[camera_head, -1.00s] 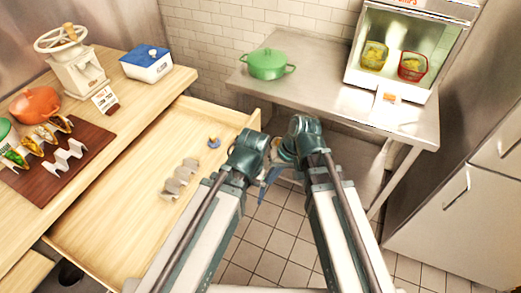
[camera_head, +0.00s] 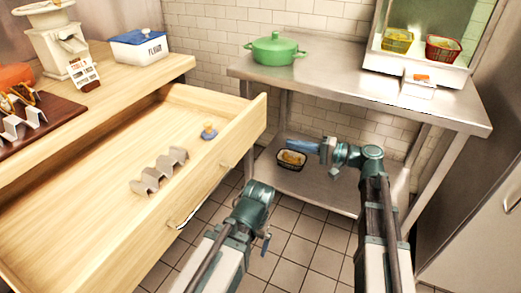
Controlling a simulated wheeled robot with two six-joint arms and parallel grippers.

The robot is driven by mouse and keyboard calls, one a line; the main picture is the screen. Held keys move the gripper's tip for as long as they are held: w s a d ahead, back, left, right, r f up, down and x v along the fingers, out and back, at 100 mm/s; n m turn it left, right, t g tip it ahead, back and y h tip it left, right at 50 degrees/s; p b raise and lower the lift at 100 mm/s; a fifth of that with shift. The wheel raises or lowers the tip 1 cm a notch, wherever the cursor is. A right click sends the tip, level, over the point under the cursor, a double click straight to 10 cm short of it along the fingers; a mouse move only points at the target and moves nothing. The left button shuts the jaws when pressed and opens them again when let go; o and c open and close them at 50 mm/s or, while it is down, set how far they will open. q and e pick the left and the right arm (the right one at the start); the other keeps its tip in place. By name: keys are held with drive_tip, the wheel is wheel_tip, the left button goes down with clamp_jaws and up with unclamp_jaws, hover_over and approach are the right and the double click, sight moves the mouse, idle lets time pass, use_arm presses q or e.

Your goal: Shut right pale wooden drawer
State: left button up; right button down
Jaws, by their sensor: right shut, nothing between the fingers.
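The pale wooden drawer (camera_head: 108,215) under the left counter is pulled far out, its front panel facing the right. A grey wavy holder (camera_head: 158,170) and a small blue-and-tan object (camera_head: 209,131) lie in it. My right gripper (camera_head: 303,146) is shut and empty, pointing left, to the right of the drawer front and apart from it. My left gripper (camera_head: 266,244) shows only as a small blue part beyond the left arm's wrist, right of the drawer front; its fingers are mostly hidden.
A steel table (camera_head: 345,75) stands at the back right with a green pot (camera_head: 275,49) on it. A dark basket (camera_head: 291,159) sits on its lower shelf, just below my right gripper. The wooden counter (camera_head: 130,82) holds a flour box (camera_head: 139,45). Tiled floor (camera_head: 305,235) is open between.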

drive_tip(key=w+d+b, duration=0.1)
drive_tip(key=d, duration=0.1)
use_arm(q)
wheel_tip(320, 180, down, 2)
drive_tip(key=shift+f, duration=0.15)
use_arm(e)
drive_tip(key=t, duration=0.1)
approach(252, 129)
drive_tip(key=shift+m+y, duration=0.3)
drive_tip(key=shift+m, duration=0.1)
drive_tip(key=x, duration=0.6)
drive_tip(key=shift+w+a+f, duration=0.1)
drive_tip(key=shift+a+f, duration=0.05)
drive_tip(key=shift+a, duration=0.2)
